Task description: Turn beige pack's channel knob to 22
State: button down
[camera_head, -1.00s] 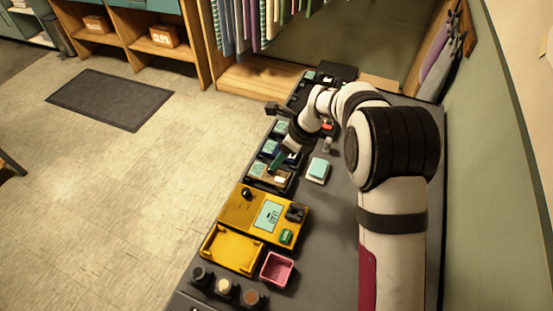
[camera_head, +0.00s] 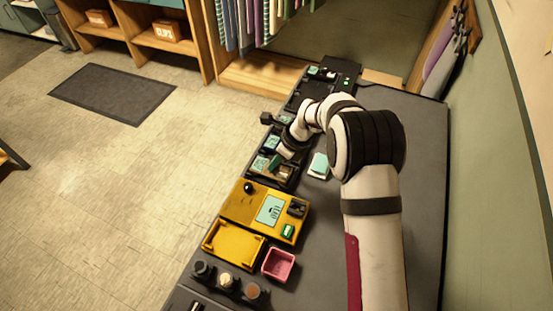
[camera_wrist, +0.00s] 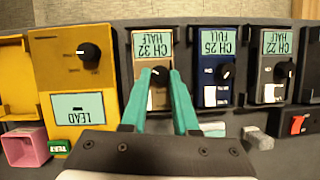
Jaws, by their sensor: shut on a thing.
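The beige pack (camera_wrist: 140,98) stands in the row in the wrist view. Its screen (camera_wrist: 152,43), upside down there, reads CH 32 HALF. Its round black channel knob (camera_wrist: 160,75) is below the screen. My gripper (camera_wrist: 159,78) has its two green fingers on either side of this knob, shut on it. In the head view my gripper (camera_head: 276,161) is low over the row of packs, and the arm partly hides the beige pack (camera_head: 286,173).
Beside it in the wrist view are a blue pack (camera_wrist: 235,88) reading CH 25 FULL and a grey pack (camera_wrist: 263,72) reading CH 22 HALF. A yellow console (camera_wrist: 50,75) reading LEAD stands on the other side. A pink bin (camera_head: 278,266) and yellow tray (camera_head: 232,246) are nearer.

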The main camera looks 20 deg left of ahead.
jog(key=shift+w+n, duration=0.1)
jog(key=shift+n, duration=0.5)
jog(key=shift+w+n+g, duration=0.15)
jog(key=shift+n+g, duration=0.55)
jog(key=shift+n, duration=0.5)
jog(key=shift+w+a+n+g, duration=0.1)
jog(key=shift+n+g, duration=0.6)
jog(key=shift+n, duration=1.2)
jog(key=shift+h, duration=0.3)
jog(key=c, duration=0.7)
grip_release()
jog(key=shift+o, duration=0.2)
